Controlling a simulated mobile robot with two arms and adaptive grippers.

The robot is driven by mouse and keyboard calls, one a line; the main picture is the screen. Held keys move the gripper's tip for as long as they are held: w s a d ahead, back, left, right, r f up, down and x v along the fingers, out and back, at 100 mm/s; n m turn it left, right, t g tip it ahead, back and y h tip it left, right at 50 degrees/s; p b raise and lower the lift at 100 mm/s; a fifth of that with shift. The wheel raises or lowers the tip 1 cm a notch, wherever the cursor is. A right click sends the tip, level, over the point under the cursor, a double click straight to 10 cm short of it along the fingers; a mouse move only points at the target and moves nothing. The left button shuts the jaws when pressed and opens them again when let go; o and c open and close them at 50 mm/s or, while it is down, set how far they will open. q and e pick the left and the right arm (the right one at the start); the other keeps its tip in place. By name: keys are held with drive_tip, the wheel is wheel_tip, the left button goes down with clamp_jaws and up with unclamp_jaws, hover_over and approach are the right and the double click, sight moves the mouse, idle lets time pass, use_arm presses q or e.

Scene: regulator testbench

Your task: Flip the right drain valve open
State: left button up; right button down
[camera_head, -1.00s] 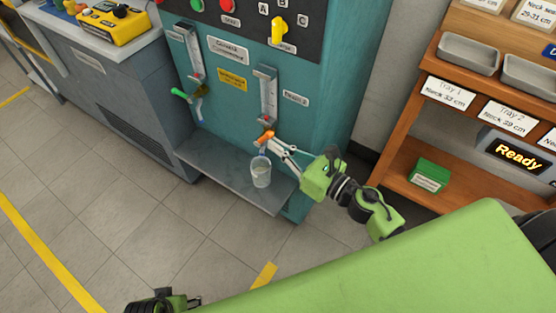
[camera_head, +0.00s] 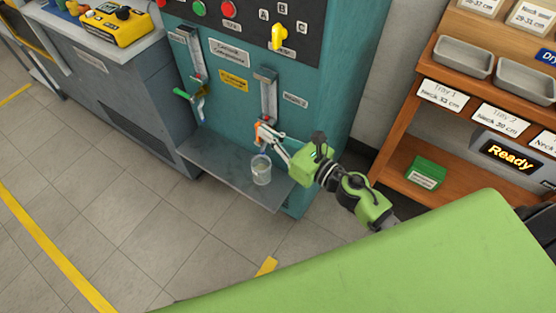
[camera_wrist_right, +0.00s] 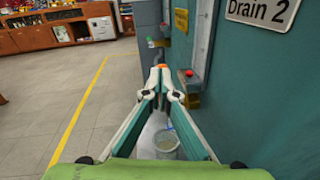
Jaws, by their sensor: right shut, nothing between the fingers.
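The right drain valve shows an orange handle (camera_head: 258,131) at the foot of the right gauge on the teal bench, below and left of the Drain 2 label (camera_wrist_right: 259,10). My right gripper (camera_head: 268,134) is shut and empty, its fingertips beside the orange handle. In the right wrist view, the closed fingertips (camera_wrist_right: 161,73) have a bit of orange (camera_wrist_right: 162,66) just behind them; whether they touch cannot be told. A red knob (camera_wrist_right: 189,73) shows right of the fingertips. A clear beaker (camera_head: 261,170) stands below the valve. My left gripper is not in view.
A grey shelf (camera_head: 220,172) juts out under both drains. The left drain valve has a green handle (camera_head: 182,94). A wooden rack (camera_head: 400,164) with trays stands to the right. The tiled floor (camera_head: 130,230) in front is clear.

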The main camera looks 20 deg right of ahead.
drive_tip(key=shift+w+a+r, duration=0.1)
idle(0.3)
idle(0.3)
drive_tip(key=v, duration=1.2)
